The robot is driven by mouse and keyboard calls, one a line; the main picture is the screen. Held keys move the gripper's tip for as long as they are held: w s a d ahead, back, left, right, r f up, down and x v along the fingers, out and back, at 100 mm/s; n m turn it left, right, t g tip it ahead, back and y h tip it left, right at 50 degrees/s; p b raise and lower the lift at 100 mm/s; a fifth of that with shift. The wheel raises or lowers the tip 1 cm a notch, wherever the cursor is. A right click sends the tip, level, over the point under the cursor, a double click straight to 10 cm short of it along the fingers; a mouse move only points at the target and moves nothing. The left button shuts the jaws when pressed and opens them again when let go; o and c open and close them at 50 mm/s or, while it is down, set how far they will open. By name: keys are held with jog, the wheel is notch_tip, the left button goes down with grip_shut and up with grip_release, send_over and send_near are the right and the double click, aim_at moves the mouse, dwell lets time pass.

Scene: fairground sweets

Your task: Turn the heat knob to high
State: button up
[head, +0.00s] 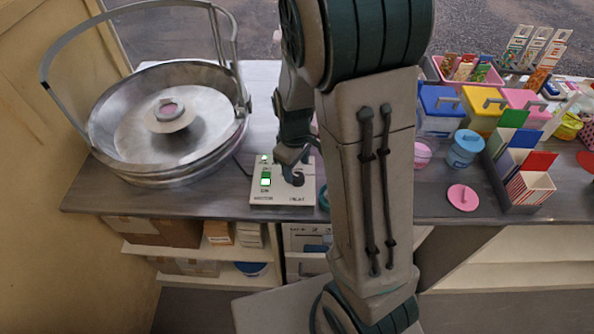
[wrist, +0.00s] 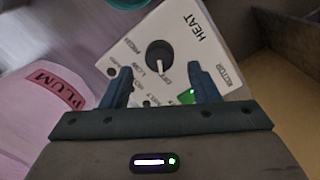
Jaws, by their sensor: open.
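The heat knob (wrist: 159,56) is a round black dial with a white pointer line on a white control box (wrist: 205,50) marked HEAT and MOTOR. In the wrist view the pointer is at the OFF label, on the side towards my gripper. My gripper (wrist: 160,82) is open, with its two fingers on either side of the space just short of the knob; I cannot tell whether they touch the box. In the head view the box (head: 262,199) stands on the counter, and my gripper (head: 291,160) is over it, partly hiding the knob (head: 297,179). A green motor switch (head: 266,179) is lit.
The metal floss machine (head: 170,130) with a raised hoop handle stands left of the box. Coloured tubs (head: 440,110) and a carton rack (head: 520,180) stand right of my arm. The counter's front edge is close below the box.

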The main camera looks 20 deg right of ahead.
aim_at(297, 176)
jog(key=shift+w+f, duration=0.1)
jog(key=shift+f, duration=1.6)
jog(key=shift+c, duration=0.3)
jog(key=c, duration=0.9)
